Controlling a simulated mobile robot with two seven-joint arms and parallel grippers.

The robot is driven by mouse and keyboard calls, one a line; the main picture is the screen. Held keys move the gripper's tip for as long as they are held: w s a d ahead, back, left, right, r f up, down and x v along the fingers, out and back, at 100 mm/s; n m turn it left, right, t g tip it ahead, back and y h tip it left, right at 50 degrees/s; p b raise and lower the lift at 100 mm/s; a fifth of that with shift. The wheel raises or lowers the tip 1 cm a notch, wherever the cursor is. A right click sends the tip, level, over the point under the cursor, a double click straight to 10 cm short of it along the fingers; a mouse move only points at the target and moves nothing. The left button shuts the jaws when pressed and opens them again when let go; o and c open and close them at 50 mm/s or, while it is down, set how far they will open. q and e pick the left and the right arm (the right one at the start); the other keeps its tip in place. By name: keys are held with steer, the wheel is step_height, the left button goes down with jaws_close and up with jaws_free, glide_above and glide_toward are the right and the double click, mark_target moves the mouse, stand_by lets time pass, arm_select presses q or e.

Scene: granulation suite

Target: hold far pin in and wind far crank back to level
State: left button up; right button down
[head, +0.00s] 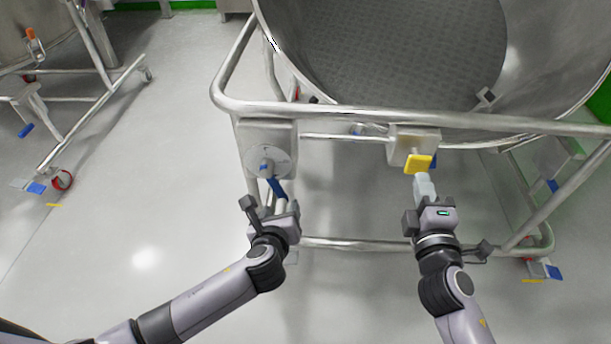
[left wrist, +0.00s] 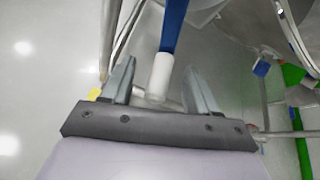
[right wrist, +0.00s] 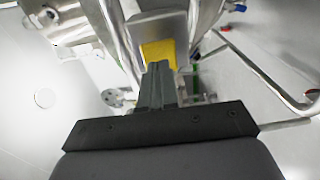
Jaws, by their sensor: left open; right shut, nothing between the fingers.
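The far crank has a round steel disc (head: 266,160) on the frame, a blue arm (head: 276,187) slanting down and right, and a white handle (head: 281,206). In the left wrist view the white handle (left wrist: 161,76) lies between the spread fingers of my left gripper (left wrist: 160,82), with gaps visible on both sides. My left gripper also shows in the head view (head: 270,207). The far pin has a yellow head (head: 418,165) on a steel box (head: 405,140). My right gripper (head: 424,184) is shut and empty, its fingertips (right wrist: 157,68) at the yellow head (right wrist: 158,50). I cannot tell how far in the pin is.
A large steel bowl (head: 400,45) sits in a tubular frame (head: 350,112) above the crank and pin. A lower rail (head: 350,244) runs behind my grippers. Another wheeled frame (head: 90,105) stands at left. The floor (head: 150,180) between the frames is clear.

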mark_target(418, 167)
stand_by(0.3)
steer(key=shift+w, duration=2.05)
arm_select(q)
steer(key=c, duration=1.1)
